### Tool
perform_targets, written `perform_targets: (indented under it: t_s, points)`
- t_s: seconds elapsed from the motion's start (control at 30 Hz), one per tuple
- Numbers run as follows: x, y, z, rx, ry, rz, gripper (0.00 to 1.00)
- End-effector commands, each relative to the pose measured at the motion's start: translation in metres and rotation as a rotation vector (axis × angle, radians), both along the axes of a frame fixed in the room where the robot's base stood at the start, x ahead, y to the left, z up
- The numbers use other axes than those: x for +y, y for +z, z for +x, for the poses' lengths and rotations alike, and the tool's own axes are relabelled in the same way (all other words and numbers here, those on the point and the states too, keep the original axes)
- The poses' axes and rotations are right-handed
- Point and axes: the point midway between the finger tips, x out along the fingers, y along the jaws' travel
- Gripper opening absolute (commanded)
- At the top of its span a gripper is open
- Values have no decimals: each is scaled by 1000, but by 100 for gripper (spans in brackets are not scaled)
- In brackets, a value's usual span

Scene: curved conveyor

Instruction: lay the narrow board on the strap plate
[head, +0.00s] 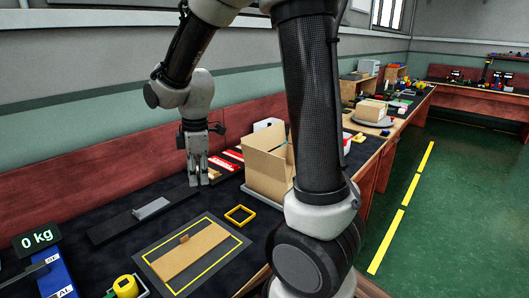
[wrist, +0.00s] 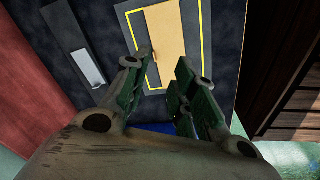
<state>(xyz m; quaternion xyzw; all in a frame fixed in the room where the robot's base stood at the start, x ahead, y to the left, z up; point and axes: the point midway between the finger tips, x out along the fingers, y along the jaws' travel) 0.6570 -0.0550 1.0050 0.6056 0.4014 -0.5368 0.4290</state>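A narrow tan board (head: 188,254) with a small raised grip lies flat inside a yellow outline on a dark mat (head: 152,245). In the wrist view the board (wrist: 168,28) is partly behind the fingers. A long dark plate (head: 112,230) with a grey piece (head: 152,208) on it lies further back; it looks like the strap plate. The wrist view shows this plate (wrist: 62,30) and the grey piece (wrist: 88,68) left of the board. My gripper (head: 198,183) is open and empty, above the plate's far end. Its fingers (wrist: 165,62) stand apart in the wrist view.
An open cardboard box (head: 266,170) stands right of my gripper, near my arm. A yellow square frame (head: 240,215) lies before it. Red and white items (head: 224,162) lie behind. A scale display (head: 38,238) and a yellow round object (head: 126,286) are at front left.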

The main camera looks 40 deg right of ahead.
Motion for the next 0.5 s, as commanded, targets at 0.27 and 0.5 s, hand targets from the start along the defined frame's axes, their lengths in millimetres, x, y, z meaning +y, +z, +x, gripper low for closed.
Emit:
perform_targets:
  t_s: [0.27,0.5]
  points:
    - [-56,84,-86,-116,-581,104,27]
    - [-85,112,-163,-190,-1022,215,27]
